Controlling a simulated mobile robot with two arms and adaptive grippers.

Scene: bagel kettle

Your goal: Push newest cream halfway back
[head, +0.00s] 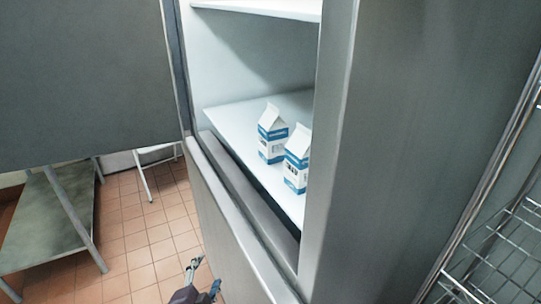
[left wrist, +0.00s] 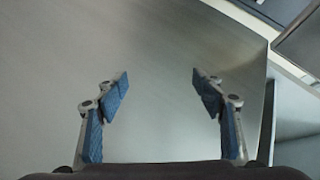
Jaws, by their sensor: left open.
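Two white cream cartons with blue bands and gable tops stand upright on a white shelf (head: 235,125) inside the open fridge. One carton (head: 271,135) stands to the left. The other carton (head: 297,162) is closer and to the right, partly cut off by the fridge's side wall. I cannot tell from the print which is newest. My left gripper (head: 205,276) is low in front of the fridge, below the shelf and apart from the cartons. In the left wrist view my left gripper (left wrist: 160,88) is open and empty, facing a plain grey metal surface (left wrist: 150,40). My right gripper is not seen.
The fridge's raised front ledge (head: 240,215) runs before the shelf, and its steel side (head: 420,140) stands right. A large grey panel (head: 80,75) fills the upper left. A metal table (head: 45,225) and a wire rack (head: 500,245) flank the fridge. The tiled floor (head: 135,235) is clear.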

